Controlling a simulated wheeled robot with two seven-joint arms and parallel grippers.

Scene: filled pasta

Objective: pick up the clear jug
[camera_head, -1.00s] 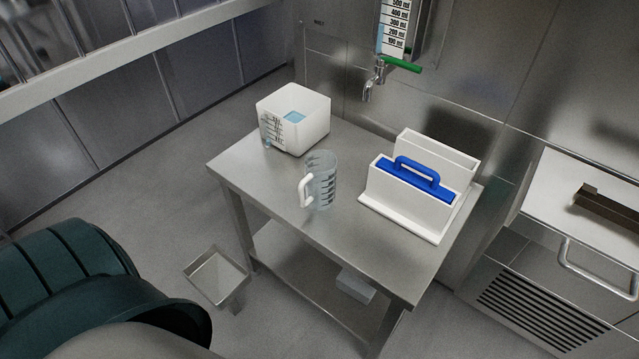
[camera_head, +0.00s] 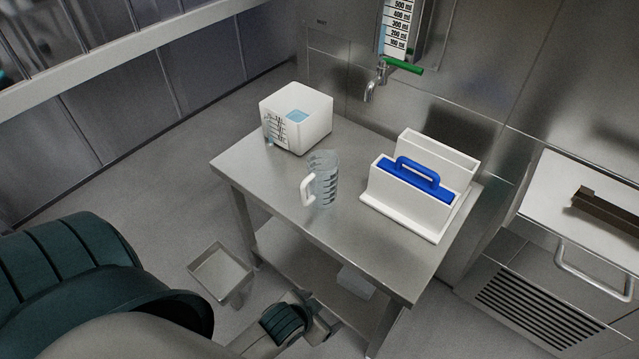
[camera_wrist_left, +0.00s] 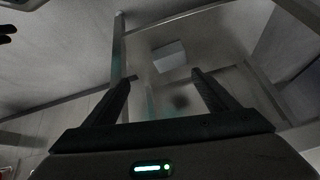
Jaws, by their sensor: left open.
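The clear jug (camera_head: 326,180) stands upright on the steel table (camera_head: 262,190), near its front edge. It has dark marks and a white handle (camera_head: 307,189) on its left side. My left arm comes in low at the bottom of the head view, with its gripper end (camera_head: 318,326) in front of and below the table top, well apart from the jug. In the left wrist view, the two fingers of my left gripper (camera_wrist_left: 163,95) are spread with nothing between them. The jug cannot be made out in that view. My right gripper is not in view.
A white square container (camera_head: 312,128) with blue contents stands behind the jug. A white holder (camera_head: 408,212) with a blue-handled piece (camera_head: 420,178) stands to its right. A tap (camera_head: 371,85) hangs over the back edge. A small steel bin (camera_head: 222,270) stands left of the table.

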